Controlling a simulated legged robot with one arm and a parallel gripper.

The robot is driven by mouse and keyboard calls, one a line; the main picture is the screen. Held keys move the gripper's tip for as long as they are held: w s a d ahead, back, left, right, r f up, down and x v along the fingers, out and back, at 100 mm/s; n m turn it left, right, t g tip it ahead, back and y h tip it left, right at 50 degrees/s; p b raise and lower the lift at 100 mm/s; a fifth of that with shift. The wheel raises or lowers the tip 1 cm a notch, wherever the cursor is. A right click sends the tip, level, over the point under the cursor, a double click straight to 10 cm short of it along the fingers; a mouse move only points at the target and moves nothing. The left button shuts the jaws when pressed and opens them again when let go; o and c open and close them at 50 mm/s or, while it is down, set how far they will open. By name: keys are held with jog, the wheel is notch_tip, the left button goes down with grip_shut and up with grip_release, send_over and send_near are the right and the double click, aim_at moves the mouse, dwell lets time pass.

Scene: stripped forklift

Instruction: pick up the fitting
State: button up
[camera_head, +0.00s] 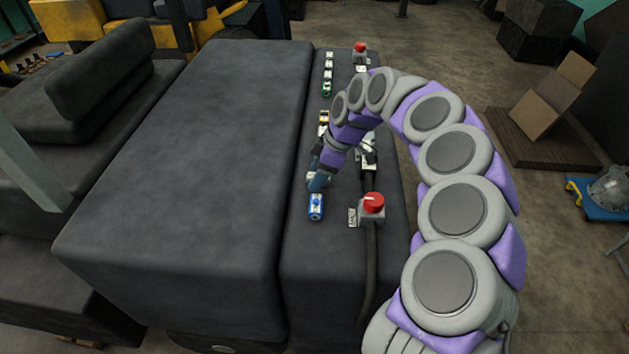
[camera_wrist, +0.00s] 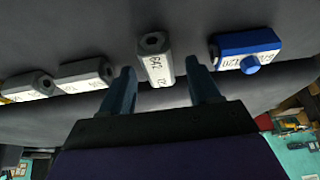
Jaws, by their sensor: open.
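A white hexagonal fitting (camera_wrist: 155,62) with dark lettering and a hole in its end stands out between the two fingers of my gripper (camera_wrist: 160,70) in the wrist view. The fingers are open, one on each side of it, with visible gaps. In the head view my gripper (camera_head: 319,179) is low over the dark block's right strip, and largely hides this fitting. A blue fitting (camera_wrist: 246,45) with a round knob lies to the right in the wrist view; it also shows in the head view (camera_head: 316,207), just in front of my gripper.
Two white fittings (camera_wrist: 84,73) (camera_wrist: 28,86) lie left in the wrist view. More small parts (camera_head: 326,88) line the strip in the head view. Red-knobbed switches (camera_head: 372,204) (camera_head: 360,48) stand along its right side, with a dark cable. The wide block top (camera_head: 185,170) is clear.

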jog(key=shift+d+f, duration=0.1)
jog(key=shift+f, duration=0.15)
jog(key=shift+d+r, duration=0.1)
jog(key=shift+d, duration=0.5)
jog(key=shift+c, duration=0.6)
jog(key=c, duration=0.3)
jog(key=shift+a, duration=0.55)
jog(key=c, duration=0.6)
jog(key=shift+d, duration=0.1)
grip_shut()
jog(key=shift+d, duration=0.25)
